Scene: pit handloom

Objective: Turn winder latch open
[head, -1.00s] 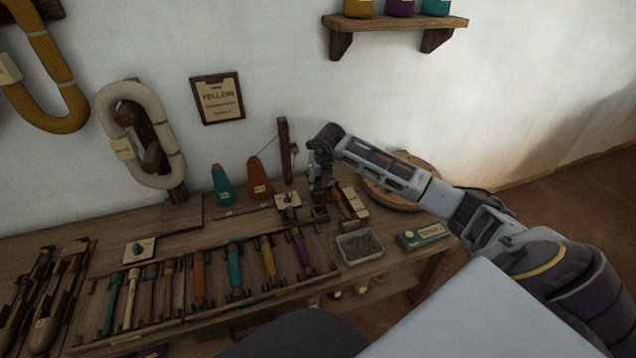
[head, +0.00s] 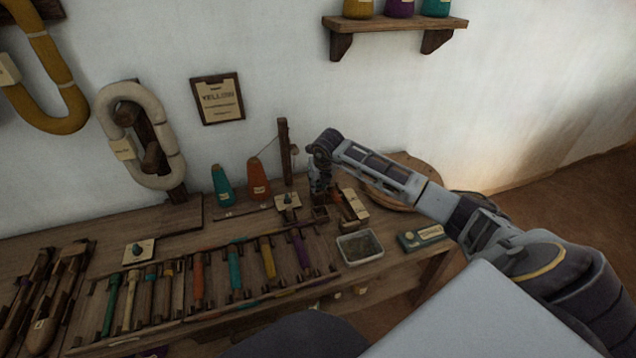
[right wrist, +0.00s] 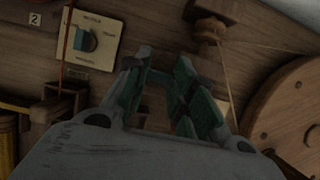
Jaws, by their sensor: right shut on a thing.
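My right gripper (head: 319,187) points down at the winder at the back of the bench, beside the upright post (head: 284,150). In the right wrist view its green-padded fingers (right wrist: 175,95) stand a little apart, closed around a small part that is mostly hidden between them. I take this part to be the winder latch; its angle cannot be told. A cream plate with a dark teal knob (right wrist: 86,40) sits up and left of the fingers, and this plate (head: 288,201) also shows in the head view. My left gripper is out of view.
A round wooden wheel (right wrist: 285,108) is close right of the fingers, and a wooden peg with cord (right wrist: 208,30) is above them. Teal (head: 222,186) and orange (head: 258,179) cones stand left of the post. A small tray (head: 360,247) and a rack of coloured bobbins lie in front.

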